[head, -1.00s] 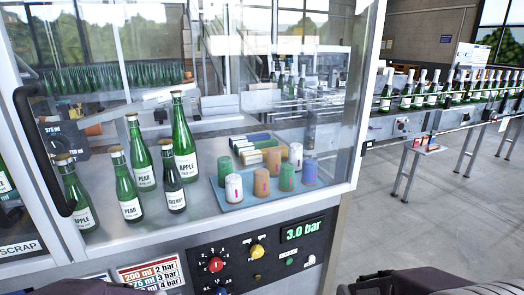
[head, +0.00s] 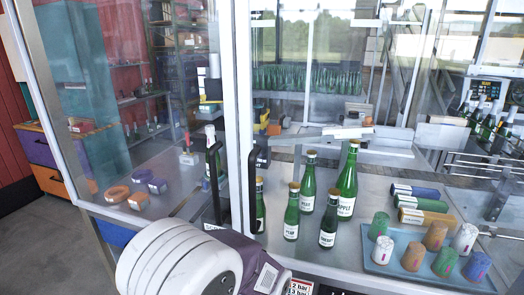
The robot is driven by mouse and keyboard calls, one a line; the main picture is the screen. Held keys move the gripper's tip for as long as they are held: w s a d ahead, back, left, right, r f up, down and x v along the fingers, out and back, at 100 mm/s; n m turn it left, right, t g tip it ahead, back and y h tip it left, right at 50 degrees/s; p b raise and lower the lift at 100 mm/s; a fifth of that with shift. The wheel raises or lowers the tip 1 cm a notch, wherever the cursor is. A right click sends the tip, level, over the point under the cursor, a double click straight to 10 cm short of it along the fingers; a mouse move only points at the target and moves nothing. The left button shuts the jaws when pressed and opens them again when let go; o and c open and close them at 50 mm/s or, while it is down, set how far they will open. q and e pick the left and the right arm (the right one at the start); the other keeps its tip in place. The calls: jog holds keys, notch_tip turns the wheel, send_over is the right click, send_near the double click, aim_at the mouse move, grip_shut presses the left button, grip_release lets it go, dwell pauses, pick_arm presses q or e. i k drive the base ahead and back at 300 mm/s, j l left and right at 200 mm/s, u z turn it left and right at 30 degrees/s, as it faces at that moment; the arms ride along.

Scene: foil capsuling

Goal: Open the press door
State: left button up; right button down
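Two glass panels meet at a metal post in the middle of the head view. The left glass door (head: 120,100) has a dark upright handle (head: 216,165) near its right edge. The right glass panel (head: 300,45) has another dark handle (head: 252,185) at its left edge. Both look closed; I cannot tell which is the press door. My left arm's white and dark links fill the bottom middle. My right gripper is out of view.
Behind the right glass stand several green bottles (head: 348,185) and a blue tray (head: 377,258) with coloured capsules. A drawer cabinet (head: 40,150) stands far left, with bare floor (head: 45,240) in front.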

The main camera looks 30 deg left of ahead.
aim_at(225, 8)
jog(key=j+u, duration=0.15)
jog(key=u, duration=1)
